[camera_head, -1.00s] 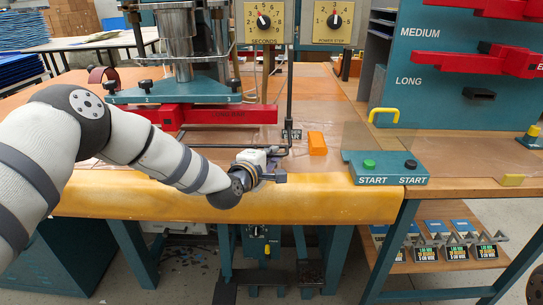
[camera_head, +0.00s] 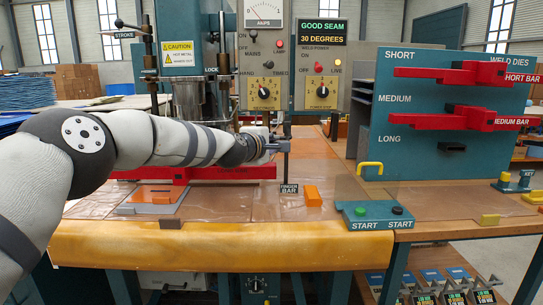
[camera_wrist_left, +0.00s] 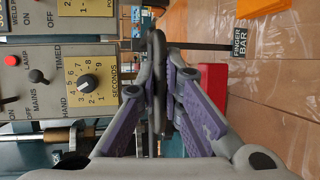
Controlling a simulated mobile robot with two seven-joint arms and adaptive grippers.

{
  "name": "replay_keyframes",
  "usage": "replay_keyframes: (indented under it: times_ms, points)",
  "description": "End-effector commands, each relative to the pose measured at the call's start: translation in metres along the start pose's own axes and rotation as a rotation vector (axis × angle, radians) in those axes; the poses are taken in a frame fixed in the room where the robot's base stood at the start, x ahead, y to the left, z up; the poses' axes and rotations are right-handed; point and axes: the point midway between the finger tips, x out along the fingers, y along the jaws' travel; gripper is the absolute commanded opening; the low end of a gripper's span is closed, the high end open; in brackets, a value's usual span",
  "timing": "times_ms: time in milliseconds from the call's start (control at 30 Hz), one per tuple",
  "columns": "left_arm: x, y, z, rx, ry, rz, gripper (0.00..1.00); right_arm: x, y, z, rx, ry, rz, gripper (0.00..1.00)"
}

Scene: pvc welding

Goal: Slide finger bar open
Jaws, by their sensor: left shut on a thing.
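The finger bar's black and white label (camera_head: 289,189) stands at the front of the press, below a dark upright rod (camera_head: 286,168). My left gripper (camera_head: 277,147) is above the label, at the top of this rod. In the left wrist view, my left gripper (camera_wrist_left: 158,85) is shut on a thin dark bar-like part (camera_wrist_left: 157,55). The fingers hide much of this part. The finger bar label also shows in the wrist view (camera_wrist_left: 239,45). My right gripper is not in view.
An orange block (camera_head: 313,195) and a teal start box (camera_head: 372,223) stand to the right. Dials and lamps rise on the control panel (camera_head: 278,60). The right tabletop is mostly clear.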

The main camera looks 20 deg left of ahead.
Motion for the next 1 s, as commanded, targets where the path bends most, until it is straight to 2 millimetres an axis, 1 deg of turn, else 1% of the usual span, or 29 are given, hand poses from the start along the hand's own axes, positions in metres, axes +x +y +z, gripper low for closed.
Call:
replay_keyframes:
  times_ms: [33,367,400,467,733,833,933,1000]
  points:
    - [-0.001,0.003,0.000,-0.002,0.000,0.003,0.00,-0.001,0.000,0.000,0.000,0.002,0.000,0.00]
    - [0.000,0.001,-0.001,-0.002,0.002,0.000,0.00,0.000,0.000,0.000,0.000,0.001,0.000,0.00]
    - [0.000,0.001,-0.001,-0.002,0.002,0.000,0.17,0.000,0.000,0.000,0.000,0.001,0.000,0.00]
    - [0.000,0.001,-0.001,-0.002,0.002,0.000,0.29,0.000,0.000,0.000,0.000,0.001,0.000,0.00]
    - [0.000,0.000,-0.001,-0.001,0.001,-0.001,0.29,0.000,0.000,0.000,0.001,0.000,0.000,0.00]
    - [-0.004,0.000,-0.001,-0.002,0.002,-0.002,0.29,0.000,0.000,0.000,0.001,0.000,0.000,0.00]
    - [-0.016,0.001,-0.002,-0.003,0.003,-0.002,0.29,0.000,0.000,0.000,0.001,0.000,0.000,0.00]
    - [-0.031,0.001,-0.001,-0.003,0.000,-0.002,0.29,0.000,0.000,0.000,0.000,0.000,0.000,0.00]
